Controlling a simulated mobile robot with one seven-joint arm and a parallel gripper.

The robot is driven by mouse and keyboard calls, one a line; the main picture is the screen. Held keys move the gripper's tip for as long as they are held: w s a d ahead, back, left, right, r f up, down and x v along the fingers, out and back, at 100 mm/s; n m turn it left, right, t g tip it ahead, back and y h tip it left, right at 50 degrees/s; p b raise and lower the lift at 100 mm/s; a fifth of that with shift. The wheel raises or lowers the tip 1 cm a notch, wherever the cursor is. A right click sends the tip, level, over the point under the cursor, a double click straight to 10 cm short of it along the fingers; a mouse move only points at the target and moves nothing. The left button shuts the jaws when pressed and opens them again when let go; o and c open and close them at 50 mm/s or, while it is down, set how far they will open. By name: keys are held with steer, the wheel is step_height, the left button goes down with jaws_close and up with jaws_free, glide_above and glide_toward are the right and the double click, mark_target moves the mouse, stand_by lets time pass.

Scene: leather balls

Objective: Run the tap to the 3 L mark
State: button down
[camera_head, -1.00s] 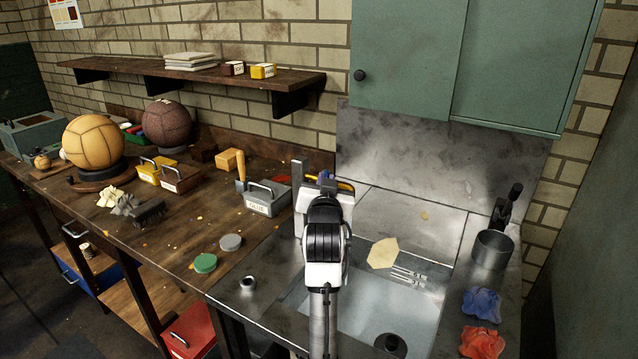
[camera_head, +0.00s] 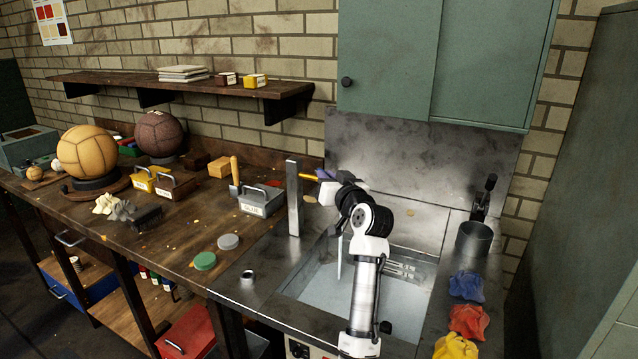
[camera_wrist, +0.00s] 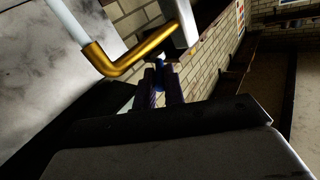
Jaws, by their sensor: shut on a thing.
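The tap has a grey upright post (camera_head: 294,198) at the sink's left rear. Its brass spout (camera_head: 319,175) also shows large in the wrist view (camera_wrist: 140,55). A pale straight stream (camera_wrist: 66,20), apparently water, leaves the spout's end; it also shows in the head view (camera_head: 340,258), dropping into the sink (camera_head: 310,283). My gripper (camera_wrist: 166,82) is at the tap, its fingers shut on a small blue part (camera_wrist: 158,70), apparently the tap's handle. My arm hides part of the sink. No 3 L mark or water level can be made out.
A steel pot (camera_head: 473,241) stands right of the sink, with blue (camera_head: 467,286), red (camera_head: 468,321) and yellow (camera_head: 456,347) cloths in front. A glue caddy (camera_head: 262,203) stands left of the tap. A green cupboard (camera_head: 435,70) hangs above.

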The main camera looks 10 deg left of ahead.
stand_by(0.4)
steer(key=c, duration=1.5)
jaws_free()
steer(key=b+v, duration=0.4)
steer(key=v, duration=1)
steer(key=shift+f, duration=0.1)
steer(key=shift+w, duration=0.1)
